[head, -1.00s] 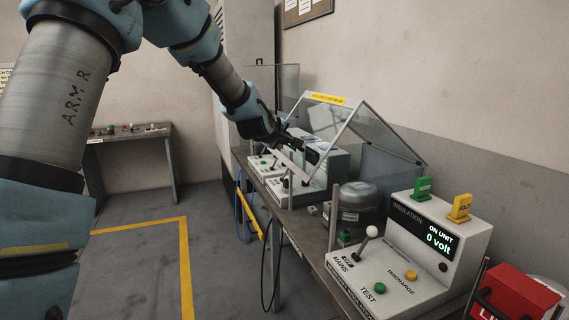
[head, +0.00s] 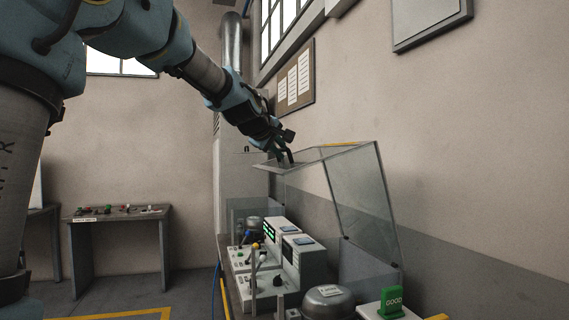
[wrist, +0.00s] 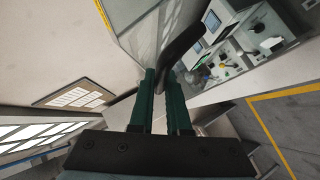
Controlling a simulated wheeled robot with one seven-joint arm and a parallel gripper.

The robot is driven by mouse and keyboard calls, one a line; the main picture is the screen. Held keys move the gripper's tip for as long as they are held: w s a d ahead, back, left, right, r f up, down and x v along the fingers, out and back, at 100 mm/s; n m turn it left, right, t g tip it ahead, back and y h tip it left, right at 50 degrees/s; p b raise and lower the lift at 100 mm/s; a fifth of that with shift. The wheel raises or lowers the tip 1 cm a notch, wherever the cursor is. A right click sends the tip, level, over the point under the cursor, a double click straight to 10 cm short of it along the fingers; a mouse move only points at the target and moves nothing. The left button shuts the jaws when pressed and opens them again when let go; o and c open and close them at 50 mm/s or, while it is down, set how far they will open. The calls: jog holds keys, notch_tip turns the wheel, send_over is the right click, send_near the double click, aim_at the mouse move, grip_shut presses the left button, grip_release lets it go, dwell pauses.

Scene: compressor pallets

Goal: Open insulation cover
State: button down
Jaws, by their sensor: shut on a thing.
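The insulation cover (head: 357,196) is a clear panelled hood with a pale metal frame and a yellow label strip along its top. It stands tilted up high above the bench, with its front edge raised. My gripper (head: 287,158) is at that front edge, at the cover's left end in the head view. In the wrist view my gripper (wrist: 166,75) has its green fingers closed around a dark curved handle (wrist: 183,43). The cover (wrist: 148,28) fills the upper middle of the wrist view.
Under the cover are white test units (head: 300,255) with small levers. A round metal compressor (head: 328,301) and a green GOOD block (head: 391,302) stand nearer. A side table (head: 120,213) is at the left. A notice board (head: 295,78) hangs on the wall behind my gripper.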

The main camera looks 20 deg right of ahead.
jog(key=shift+d+r, duration=0.1)
jog(key=shift+d, duration=0.15)
jog(key=c, duration=0.9)
grip_release()
jog(key=shift+a, duration=0.1)
jog(key=shift+s+a+b, duration=0.1)
jog(key=shift+a+b, duration=0.1)
jog(key=shift+b, duration=0.1)
jog(key=b+v, duration=0.5)
jog(key=v, duration=0.5)
jog(key=shift+s+r, duration=0.15)
jog(key=shift+s, duration=0.05)
